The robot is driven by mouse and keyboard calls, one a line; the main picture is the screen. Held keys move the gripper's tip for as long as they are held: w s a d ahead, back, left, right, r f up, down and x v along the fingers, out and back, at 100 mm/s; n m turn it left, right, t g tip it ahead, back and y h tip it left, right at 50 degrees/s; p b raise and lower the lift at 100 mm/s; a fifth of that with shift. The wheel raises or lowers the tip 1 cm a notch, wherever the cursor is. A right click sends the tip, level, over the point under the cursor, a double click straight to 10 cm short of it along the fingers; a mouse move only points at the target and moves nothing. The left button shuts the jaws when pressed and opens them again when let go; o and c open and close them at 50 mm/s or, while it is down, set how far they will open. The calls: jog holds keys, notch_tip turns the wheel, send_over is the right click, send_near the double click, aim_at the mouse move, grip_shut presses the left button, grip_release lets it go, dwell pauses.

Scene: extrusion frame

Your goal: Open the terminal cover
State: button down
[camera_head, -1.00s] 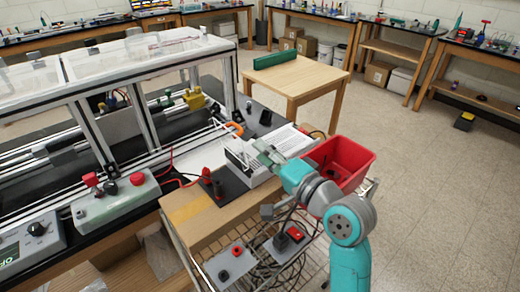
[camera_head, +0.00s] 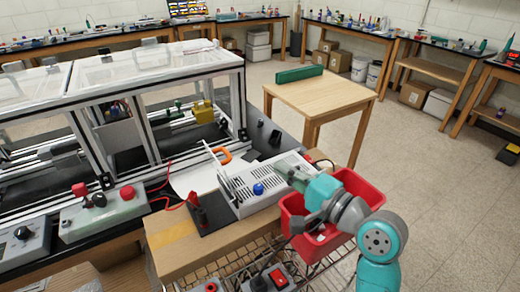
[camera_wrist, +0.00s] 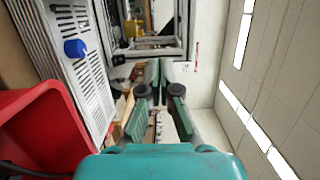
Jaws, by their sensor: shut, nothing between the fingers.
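A pale grey slotted unit (camera_head: 232,186) sits at the front end of the bench, with a blue knob (camera_head: 258,189) on it. I cannot tell for certain which part is the terminal cover. The wrist view shows the unit's slotted face (camera_wrist: 85,75) and the blue knob (camera_wrist: 74,48) at the left. My gripper (camera_head: 279,168) is by the unit's right part, to the right of the knob in the head view. In the wrist view my gripper's fingers (camera_wrist: 158,75) are close together and empty, apart from the knob. Contact with the unit cannot be made out.
A red bin (camera_head: 367,188) stands right of the unit, partly behind my arm. A black stand with a red post (camera_head: 197,207) is at the unit's left. An orange-handled tool (camera_head: 222,156) lies behind. The framed enclosure (camera_head: 150,92) fills the left.

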jog(key=w+a, duration=0.4)
jog(key=a, duration=0.6)
jog(key=shift+w+a, duration=0.15)
jog(key=shift+w, duration=0.25)
jog(key=shift+r, duration=0.1)
jog(key=shift+s+a+r+n, duration=0.2)
jog(key=shift+s+a+n, duration=0.2)
jog(key=shift+a+n, duration=0.4)
jog(key=shift+d, duration=0.2)
